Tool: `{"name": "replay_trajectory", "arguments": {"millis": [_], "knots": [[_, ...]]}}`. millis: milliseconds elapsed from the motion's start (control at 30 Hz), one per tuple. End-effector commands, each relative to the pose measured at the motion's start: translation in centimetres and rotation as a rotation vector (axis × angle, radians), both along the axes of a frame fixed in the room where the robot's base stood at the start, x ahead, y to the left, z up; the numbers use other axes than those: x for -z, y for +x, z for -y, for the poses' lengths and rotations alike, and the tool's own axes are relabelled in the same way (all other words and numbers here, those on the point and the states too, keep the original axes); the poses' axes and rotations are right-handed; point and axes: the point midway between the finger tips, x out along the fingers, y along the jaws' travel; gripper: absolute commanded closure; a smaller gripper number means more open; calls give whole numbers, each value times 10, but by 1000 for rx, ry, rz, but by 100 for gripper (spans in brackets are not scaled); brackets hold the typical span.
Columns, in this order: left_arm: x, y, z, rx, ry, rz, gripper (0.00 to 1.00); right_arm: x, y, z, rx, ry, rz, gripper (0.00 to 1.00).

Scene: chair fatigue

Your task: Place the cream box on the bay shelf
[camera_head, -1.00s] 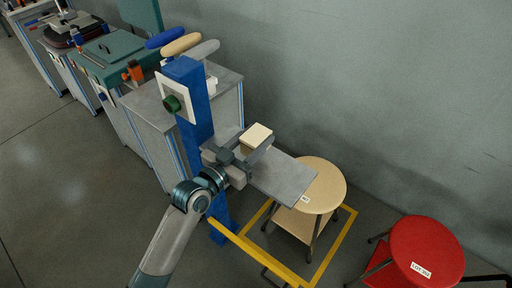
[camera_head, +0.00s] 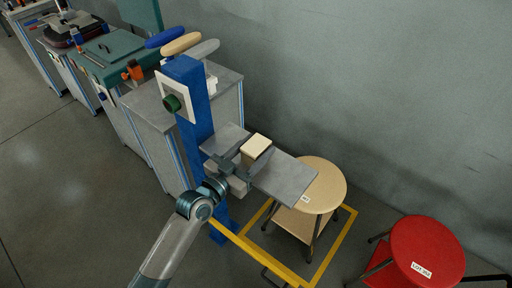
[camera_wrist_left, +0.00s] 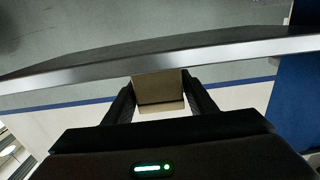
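The cream box (camera_head: 257,145) is a small pale block, and in the head view it appears over the grey bay shelf (camera_head: 287,184). The shelf is a flat plate with a small white label at its corner, beside a blue post. My left gripper (camera_head: 243,163) reaches in from the left at the shelf's near side. In the left wrist view the box (camera_wrist_left: 158,88) sits between the two fingertips, which meet its sides, so the gripper looks shut on it. The shelf's edge (camera_wrist_left: 90,70) crosses behind. I cannot tell whether the box touches the shelf. My right gripper is out of view.
The blue post (camera_head: 190,105) with a green knob stands left of the shelf. A round wooden stool (camera_head: 322,180) stands right of it, inside yellow floor marking with a yellow bar in front. A red stool (camera_head: 427,248) stands lower right. Cabinets line the wall at upper left.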

Motion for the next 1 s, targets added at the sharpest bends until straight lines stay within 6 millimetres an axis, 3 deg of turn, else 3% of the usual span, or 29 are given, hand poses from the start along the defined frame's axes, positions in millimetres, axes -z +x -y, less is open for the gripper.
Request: {"name": "replay_trajectory", "arguments": {"millis": [533,1000], "knots": [[-2,-4,-3,-1,1,-1,39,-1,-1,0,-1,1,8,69],[-1,-63,-46,-1,3,0,39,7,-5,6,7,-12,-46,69]]}}
